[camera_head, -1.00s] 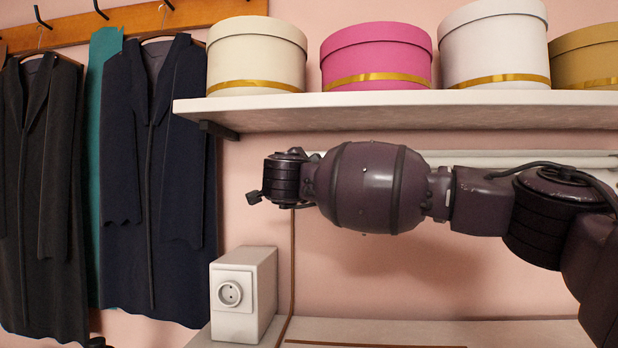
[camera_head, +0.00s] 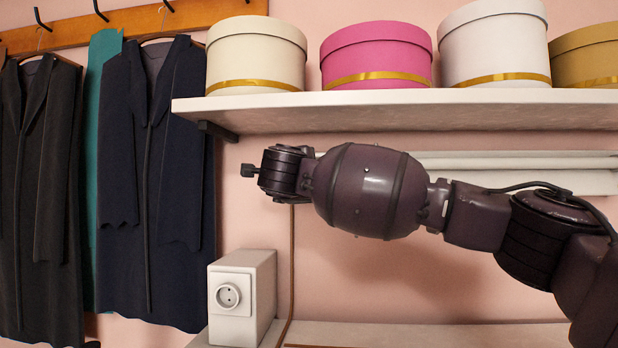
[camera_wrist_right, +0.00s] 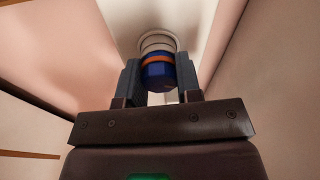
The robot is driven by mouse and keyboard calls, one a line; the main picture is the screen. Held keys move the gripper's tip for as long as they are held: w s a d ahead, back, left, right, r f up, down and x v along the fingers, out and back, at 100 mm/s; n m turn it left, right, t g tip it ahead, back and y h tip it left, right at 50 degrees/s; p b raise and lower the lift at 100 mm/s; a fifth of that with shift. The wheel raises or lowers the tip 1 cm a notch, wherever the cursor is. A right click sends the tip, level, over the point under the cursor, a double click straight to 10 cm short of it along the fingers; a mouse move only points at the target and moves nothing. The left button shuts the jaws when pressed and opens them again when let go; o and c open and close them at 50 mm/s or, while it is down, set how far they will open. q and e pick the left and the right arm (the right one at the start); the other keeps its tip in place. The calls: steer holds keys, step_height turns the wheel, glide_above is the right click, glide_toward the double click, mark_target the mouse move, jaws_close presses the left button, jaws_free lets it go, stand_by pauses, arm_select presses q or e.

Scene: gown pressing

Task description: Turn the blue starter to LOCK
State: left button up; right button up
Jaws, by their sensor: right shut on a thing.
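The blue starter (camera_wrist_right: 157,76) with an orange band shows in the right wrist view. Its far end meets a round pale holder (camera_wrist_right: 157,43); I cannot tell how deep it sits there. My right gripper (camera_wrist_right: 159,82) has its two dark fingers on either side of the starter and is shut on it. No LOCK mark can be read. In the head view my right arm reaches in from the right below the shelf, and its gripper and the starter are hidden or cannot be made out. My left gripper is not in view.
A white shelf (camera_head: 400,108) with several round boxes is above my arm. A pale rail (camera_head: 520,172) runs along the wall behind it. A white box with a socket (camera_head: 262,290) stands below. Dark gowns (camera_head: 140,200) hang at the left.

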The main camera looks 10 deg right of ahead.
steer(key=m, duration=0.2)
steer(key=shift+w+m+b, duration=0.1)
steer(key=shift+m+b, duration=0.2)
steer(key=shift+m, duration=0.1)
steer(key=shift+d+r+m+g, duration=0.1)
steer(key=shift+m+g, duration=0.2)
steer(key=shift+m, duration=0.6)
jaws_close()
steer(key=o, duration=1)
jaws_free()
steer(key=shift+w, duration=0.1)
